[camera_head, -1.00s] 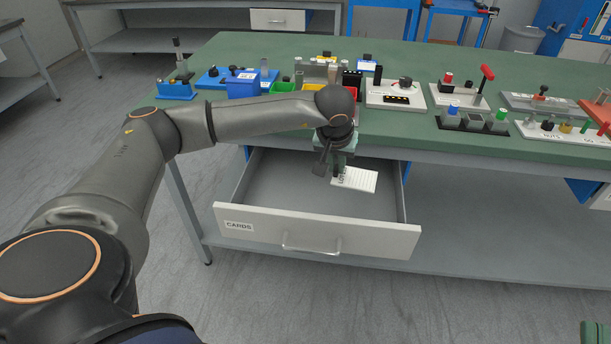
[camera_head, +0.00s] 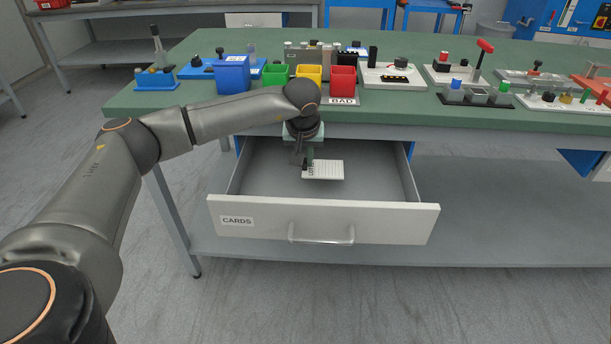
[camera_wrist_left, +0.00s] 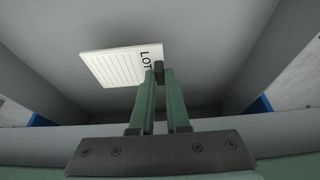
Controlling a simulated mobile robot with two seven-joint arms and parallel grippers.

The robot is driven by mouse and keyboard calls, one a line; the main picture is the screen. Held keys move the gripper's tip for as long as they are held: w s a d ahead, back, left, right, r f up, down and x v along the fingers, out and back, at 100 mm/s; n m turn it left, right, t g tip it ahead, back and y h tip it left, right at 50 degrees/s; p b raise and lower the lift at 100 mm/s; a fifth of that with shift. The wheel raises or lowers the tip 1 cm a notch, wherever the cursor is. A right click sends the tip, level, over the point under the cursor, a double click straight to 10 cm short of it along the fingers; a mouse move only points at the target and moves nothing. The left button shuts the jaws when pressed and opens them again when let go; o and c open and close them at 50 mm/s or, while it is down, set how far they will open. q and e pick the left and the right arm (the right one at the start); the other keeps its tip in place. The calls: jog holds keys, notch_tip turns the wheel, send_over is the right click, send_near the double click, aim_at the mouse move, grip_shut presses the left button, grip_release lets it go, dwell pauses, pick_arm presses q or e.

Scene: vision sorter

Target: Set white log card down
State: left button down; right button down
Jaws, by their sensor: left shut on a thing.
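The white log card (camera_head: 325,170) is a ruled card with "LOT" lettering at one end. It is over the inside of the open drawer (camera_head: 322,217), whose front carries a "CARDS" label. My left gripper (camera_head: 307,163) points down into the drawer and is shut on the card's lettered end. In the left wrist view the fingertips (camera_wrist_left: 159,72) pinch the edge of the card (camera_wrist_left: 118,65) beside the lettering. I cannot tell whether the card touches the drawer floor. My right gripper is not in view.
Blue (camera_head: 232,74), green (camera_head: 275,76), yellow (camera_head: 308,76) and red (camera_head: 343,80) bins stand on the green bench above the drawer. Several fixtures stand further along the bench. The drawer floor around the card looks bare.

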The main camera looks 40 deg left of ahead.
aim_at(305, 168)
pick_arm(q)
notch_tip(305, 168, down, 4)
jog(key=shift+f+b, duration=0.15)
jog(key=shift+b, duration=0.45)
jog(key=shift+f, duration=0.1)
jog(key=c, duration=0.9)
grip_release()
jog(key=shift+r, duration=0.4)
jog(key=p+v, duration=0.4)
jog(key=v, duration=0.7)
jog(key=shift+s+r, duration=0.15)
jog(key=shift+d, duration=0.1)
